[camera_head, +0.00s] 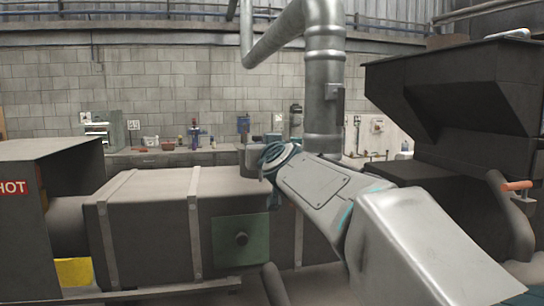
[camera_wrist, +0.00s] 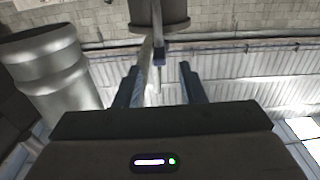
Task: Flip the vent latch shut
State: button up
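The vent looks like the short dark round stub on top of the duct (camera_head: 255,165), partly behind my arm in the head view. In the wrist view a dark round end (camera_wrist: 158,16) shows at the top, and a narrow bar, apparently the latch (camera_wrist: 158,48), extends from it towards my fingers. My gripper (camera_wrist: 158,82) is open, with one finger on each side of the bar's line. I cannot tell whether the bar lies between the fingers or beyond them; no contact shows. In the head view the fingers are hidden behind my wrist.
A tall metal pipe (camera_head: 323,85) rises close behind my wrist; a large pipe stands at the left in the wrist view (camera_wrist: 52,80). A dark hopper (camera_head: 460,95) with an orange handle (camera_head: 517,186) stands at the right. A "HOT" box (camera_head: 45,220) stands at the left.

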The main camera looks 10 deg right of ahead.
jog(key=s, duration=0.7)
jog(key=shift+s, duration=0.4)
